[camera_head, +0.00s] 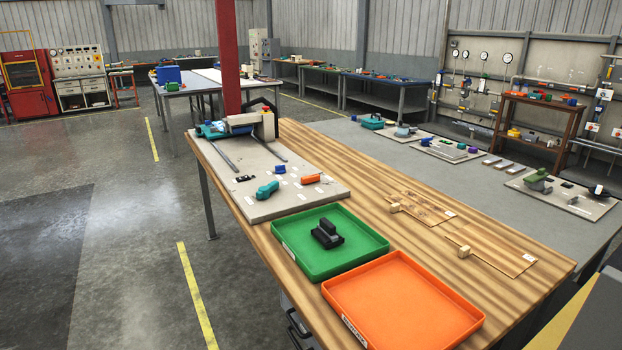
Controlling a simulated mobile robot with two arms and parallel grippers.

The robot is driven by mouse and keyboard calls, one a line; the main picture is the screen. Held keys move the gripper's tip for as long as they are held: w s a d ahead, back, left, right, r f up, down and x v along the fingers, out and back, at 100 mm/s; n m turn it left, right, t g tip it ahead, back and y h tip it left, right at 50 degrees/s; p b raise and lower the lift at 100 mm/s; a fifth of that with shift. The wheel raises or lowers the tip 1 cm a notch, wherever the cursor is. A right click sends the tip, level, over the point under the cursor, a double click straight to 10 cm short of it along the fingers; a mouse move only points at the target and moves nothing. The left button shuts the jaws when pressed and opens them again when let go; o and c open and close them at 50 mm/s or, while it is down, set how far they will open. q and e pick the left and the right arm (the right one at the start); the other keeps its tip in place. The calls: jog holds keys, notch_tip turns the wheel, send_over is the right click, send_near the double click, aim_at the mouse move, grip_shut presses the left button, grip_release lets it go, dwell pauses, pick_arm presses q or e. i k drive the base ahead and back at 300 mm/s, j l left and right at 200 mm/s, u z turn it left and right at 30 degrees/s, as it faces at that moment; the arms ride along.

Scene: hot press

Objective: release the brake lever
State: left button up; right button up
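No part that I can clearly tell as the brake lever shows at this distance. A grey board (240,178) lies on the near wooden table, with a teal and grey machine (242,124) at its far end and two dark rails running toward me. On the board's near part are a teal handle-like part (266,190), an orange bar-like part (311,178) and a small blue block (280,169). Which of these, if any, is the lever, I cannot tell. Neither of my grippers is in view.
A green tray (362,246) holding a black part (327,234) and an empty orange tray (400,300) stand nearer on the wooden table (340,165). Wooden boards with small blocks lie to the right. A red post (228,60) rises behind the machine. Floor at left is clear.

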aim_at(309, 179)
jog(key=z, duration=0.35)
jog(key=i+j+z, duration=0.5)
jog(key=j, duration=0.2)
jog(key=j+z, duration=0.25)
jog(key=j, duration=0.15)
jog(key=i+j, duration=0.15)
jog(key=j, duration=0.3)
jog(key=i+j, duration=0.15)
jog(key=j, duration=0.3)
jog(key=i+j+z, duration=0.1)
jog(key=j, duration=0.4)
jog(key=i+j, duration=0.2)
jog(key=j, duration=0.25)
jog(key=i+j+z, duration=0.1)
jog(key=j, duration=0.35)
jog(key=i+j, duration=0.1)
jog(key=j, duration=0.4)
jog(key=i+j, duration=0.15)
jog(key=j, duration=0.35)
jog(key=i+j+z, duration=0.1)
jog(key=j, duration=0.35)
